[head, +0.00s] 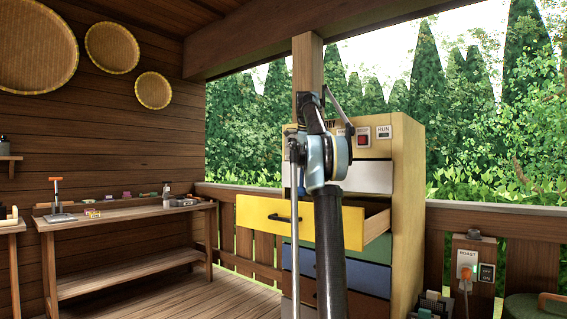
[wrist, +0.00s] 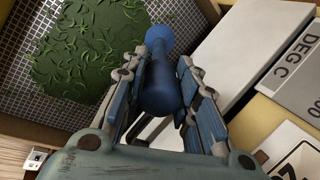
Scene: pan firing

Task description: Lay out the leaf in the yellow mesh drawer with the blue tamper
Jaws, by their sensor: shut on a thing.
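The yellow mesh drawer (head: 275,216) stands pulled out of the cabinet in the head view. Its mesh floor (wrist: 85,122) shows in the wrist view, with the green leaf (wrist: 85,60) on it in one rounded heap and a few loose pieces near its edge. My gripper (wrist: 168,80) is shut on the blue tamper (wrist: 162,42), which points away from the wrist camera. In the wrist view the tamper's far end appears beside the heap's right edge. I cannot tell whether it touches the leaf or mesh. My arm hides most of the gripper in the head view.
The cabinet (head: 408,185) has a white drawer (head: 368,177) above the yellow one, and blue and green ones below. A roast switch box (head: 474,266) is at right. A workbench (head: 125,213) with small tools stands at left. The floor between is clear.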

